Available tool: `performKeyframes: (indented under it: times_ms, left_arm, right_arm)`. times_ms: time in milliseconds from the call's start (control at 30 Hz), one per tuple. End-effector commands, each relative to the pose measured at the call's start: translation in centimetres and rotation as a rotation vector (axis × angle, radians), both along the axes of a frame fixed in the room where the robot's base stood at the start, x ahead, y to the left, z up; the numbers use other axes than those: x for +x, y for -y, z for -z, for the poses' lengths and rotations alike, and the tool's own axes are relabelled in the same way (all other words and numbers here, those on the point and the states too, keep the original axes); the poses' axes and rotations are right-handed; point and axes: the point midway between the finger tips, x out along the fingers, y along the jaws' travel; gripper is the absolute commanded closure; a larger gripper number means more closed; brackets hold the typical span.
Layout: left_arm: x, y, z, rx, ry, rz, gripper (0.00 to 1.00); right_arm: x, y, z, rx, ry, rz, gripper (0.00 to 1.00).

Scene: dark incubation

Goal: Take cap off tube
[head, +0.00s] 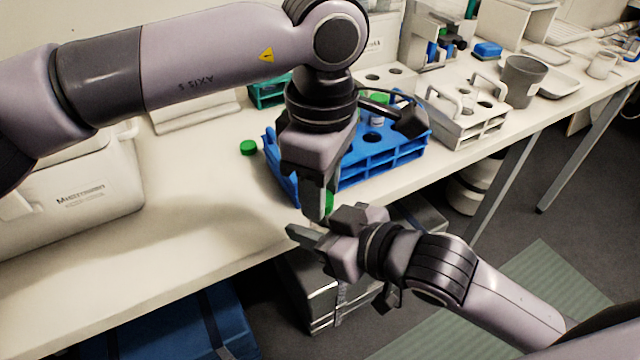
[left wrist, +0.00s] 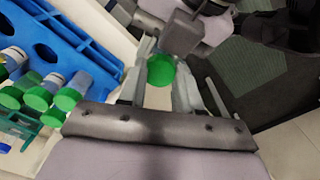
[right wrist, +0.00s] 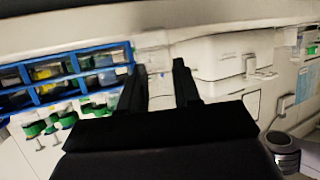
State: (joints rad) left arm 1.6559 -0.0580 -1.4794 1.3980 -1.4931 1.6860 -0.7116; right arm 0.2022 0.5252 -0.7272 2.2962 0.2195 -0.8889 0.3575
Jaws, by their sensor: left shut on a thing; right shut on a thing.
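A tube's green cap (left wrist: 161,70) sits between the fingers of my left gripper (left wrist: 160,85) in the left wrist view. In the head view only a sliver of green (head: 329,203) shows beside my left gripper (head: 318,205), which points down just past the bench's front edge. My right gripper (head: 308,236) comes from the lower right, close below the left one. It is shut on what appears to be the tube's body, which is mostly hidden. The right wrist view shows its two dark fingers (right wrist: 160,88), with only a pale strip between them.
A blue rack (head: 400,155) stands on the bench (head: 190,215) behind my left gripper, holding a green-capped tube (head: 378,100). A green cap (head: 248,147) is left of it. A white rack (head: 460,125) and grey beaker (head: 522,80) stand right. Bench front left is clear.

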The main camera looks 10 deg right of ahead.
Motion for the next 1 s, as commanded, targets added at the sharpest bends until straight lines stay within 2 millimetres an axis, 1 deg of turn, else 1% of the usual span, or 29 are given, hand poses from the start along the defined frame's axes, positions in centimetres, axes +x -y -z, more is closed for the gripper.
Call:
performKeyframes:
  times_ms: [33, 67, 100, 133, 467, 567, 800, 833, 867, 1000]
  left_arm:
    - [0.0, 0.0, 0.0, -0.001, 0.000, 0.001, 1.00]
    - [0.0, 0.0, 0.0, -0.001, 0.000, 0.001, 0.64]
    - [0.0, 0.0, 0.0, -0.001, 0.000, 0.001, 0.51]
    - [0.0, 0.0, 0.0, -0.001, 0.000, 0.001, 0.41]
    - [0.0, 0.0, -0.2, -0.001, 0.002, 0.002, 0.41]
    - [0.1, 0.0, -0.9, -0.002, 0.002, 0.002, 0.41]
    - [0.1, 0.1, -4.0, 0.000, 0.004, 0.003, 0.41]
    - [0.0, 0.1, -4.3, -0.001, 0.003, 0.003, 0.41]
    - [0.0, 0.1, -4.4, 0.000, 0.002, 0.004, 0.44]
    - [0.0, 0.1, -5.3, -0.003, 0.004, 0.050, 0.44]
  right_arm:
    - [0.0, 0.0, 0.0, 0.000, 0.000, -0.001, 1.00]
    - [0.0, 0.0, 0.0, 0.000, 0.000, -0.001, 1.00]
    - [0.0, 0.0, 0.0, 0.000, 0.000, -0.001, 1.00]
    - [0.0, 0.0, 0.0, 0.000, 0.000, -0.001, 1.00]
    - [0.0, 0.0, 0.0, 0.000, 0.000, -0.001, 1.00]
    - [0.0, 0.0, 0.0, 0.000, 0.000, -0.001, 1.00]
    - [0.0, 0.0, 0.0, 0.000, 0.000, 0.000, 1.00]
    - [0.0, 0.0, 0.0, 0.000, 0.000, 0.000, 1.00]
    - [0.0, 0.0, 0.0, 0.000, 0.000, 0.000, 1.00]
    - [0.0, 0.0, 0.0, 0.000, 0.000, 0.000, 1.00]
